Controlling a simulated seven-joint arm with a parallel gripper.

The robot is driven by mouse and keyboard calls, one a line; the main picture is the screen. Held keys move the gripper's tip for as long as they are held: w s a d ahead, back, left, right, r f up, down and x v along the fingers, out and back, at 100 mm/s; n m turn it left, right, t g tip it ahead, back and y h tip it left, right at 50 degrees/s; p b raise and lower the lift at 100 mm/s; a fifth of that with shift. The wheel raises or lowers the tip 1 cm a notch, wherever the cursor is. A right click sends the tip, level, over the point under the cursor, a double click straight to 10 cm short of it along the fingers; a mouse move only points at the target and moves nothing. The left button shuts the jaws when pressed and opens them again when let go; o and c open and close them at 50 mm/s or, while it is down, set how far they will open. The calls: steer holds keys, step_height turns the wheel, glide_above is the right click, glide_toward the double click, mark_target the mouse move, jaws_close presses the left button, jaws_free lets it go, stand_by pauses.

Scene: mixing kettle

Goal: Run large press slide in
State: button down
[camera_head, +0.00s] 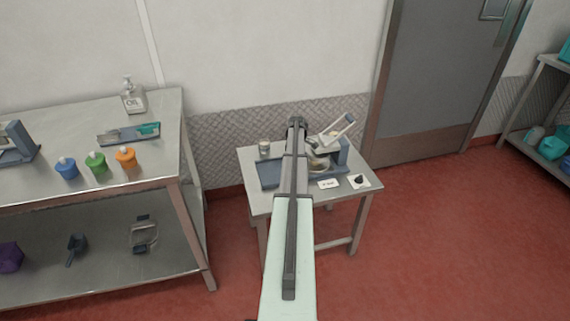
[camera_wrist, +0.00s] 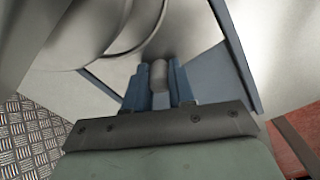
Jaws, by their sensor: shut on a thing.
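The large press (camera_head: 342,150) stands on the small metal table, with a blue-grey upright and a light frame tilted up at its top. Its blue-grey base (camera_head: 269,174) reaches out to the left. A round metal bowl or dish (camera_head: 318,165) sits at the press, partly hidden by my arm. In the wrist view my gripper (camera_wrist: 158,77) is shut on a short grey knob (camera_wrist: 158,74), which appears to belong to the slide. Round metal rims (camera_wrist: 125,30) show just beyond it. In the head view my arm covers the fingers and the knob.
The small table (camera_head: 258,203) also holds a small jar (camera_head: 264,147), a white label card (camera_head: 328,184) and a dark item on a white square (camera_head: 359,181). A larger bench (camera_head: 100,185) with several bottles stands at the left. Red floor is open at the right.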

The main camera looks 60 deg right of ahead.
steer(key=shift+s+d, duration=0.65)
steer(key=shift+s, duration=0.05)
steer(key=c, duration=0.9)
jaws_free()
steer(key=shift+c, duration=0.2)
steer(key=shift+r, duration=0.1)
step_height(320, 180, up, 14)
steer(key=shift+f, duration=0.2)
steer(key=shift+a, duration=0.1)
